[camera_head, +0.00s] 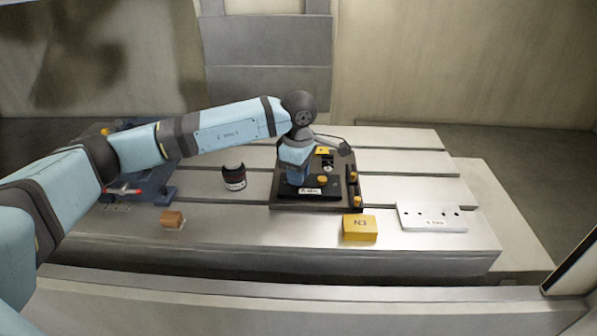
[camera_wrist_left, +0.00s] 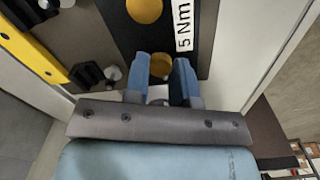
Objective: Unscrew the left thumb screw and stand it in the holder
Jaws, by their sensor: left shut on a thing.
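A dark mould base (camera_head: 285,205) sits on the metal table with a black plate on it, marked by a white "5 Nm" label (camera_wrist_left: 184,25). My left gripper (camera_wrist_left: 160,75) points down at the plate, its blue fingers shut on the left thumb screw, whose yellow head (camera_wrist_left: 160,65) shows between them. In the head view the gripper (camera_head: 297,182) hides this screw. Whether its thread is still in the plate cannot be told. The other yellow thumb screw (camera_head: 322,181) stands to its right, apart from the fingers. A white plate with dark holes (camera_head: 432,218), possibly the holder, lies to the right. My right gripper is out of view.
A yellow block (camera_head: 360,229) lies in front of the base. Dark clamps with yellow tops (camera_head: 352,177) line its right side.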

